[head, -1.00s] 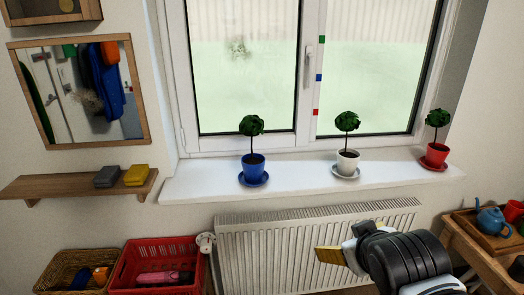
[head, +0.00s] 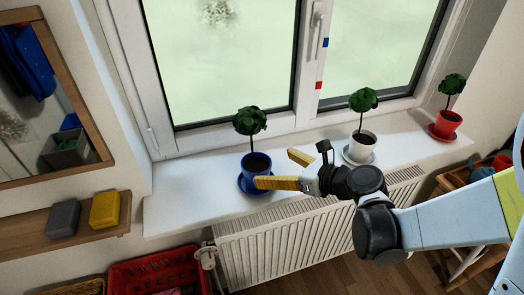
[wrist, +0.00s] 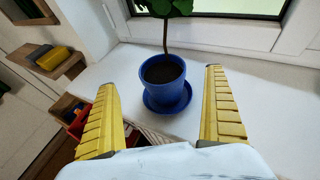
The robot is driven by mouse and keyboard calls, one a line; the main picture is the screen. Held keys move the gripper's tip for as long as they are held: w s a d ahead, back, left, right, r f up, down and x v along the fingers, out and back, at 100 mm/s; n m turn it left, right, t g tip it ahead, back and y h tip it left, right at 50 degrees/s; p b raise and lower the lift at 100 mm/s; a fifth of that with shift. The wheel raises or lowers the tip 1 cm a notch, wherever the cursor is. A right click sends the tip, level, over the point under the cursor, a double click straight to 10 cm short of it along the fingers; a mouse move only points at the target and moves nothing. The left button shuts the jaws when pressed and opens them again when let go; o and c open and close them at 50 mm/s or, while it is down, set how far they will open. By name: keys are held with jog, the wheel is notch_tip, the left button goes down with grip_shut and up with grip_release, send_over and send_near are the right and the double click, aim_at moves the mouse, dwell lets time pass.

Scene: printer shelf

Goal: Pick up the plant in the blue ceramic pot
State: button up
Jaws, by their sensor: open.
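The plant in the blue ceramic pot (head: 257,170) stands upright on a blue saucer on the white windowsill, left of the other plants. It has a thin stem and a round green crown (head: 250,121). In the wrist view the blue pot (wrist: 165,92) is ahead, between the lines of the two fingers; most of the crown is cut off at the top. My gripper (head: 280,170) has yellow ribbed fingers, is open and empty, and comes from the right at about pot height. In the wrist view my gripper (wrist: 160,100) has its fingers spread on either side of the pot's front.
A white pot plant (head: 360,148) and a red pot plant (head: 446,124) stand farther right on the sill. The window is behind. A radiator (head: 300,235) is below. A shelf at left holds a yellow box (head: 104,210) and a grey box (head: 64,219).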

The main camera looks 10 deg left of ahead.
aim_at(253, 164)
jog(key=b+x, duration=0.1)
jog(key=x, duration=0.3)
jog(key=shift+f, duration=0.1)
jog(key=b+x, duration=0.2)
jog(key=x, duration=0.3)
jog(key=shift+w+a, duration=0.15)
jog(key=shift+w, duration=0.15)
jog(key=shift+c, duration=0.7)
jog(key=c, duration=1.3)
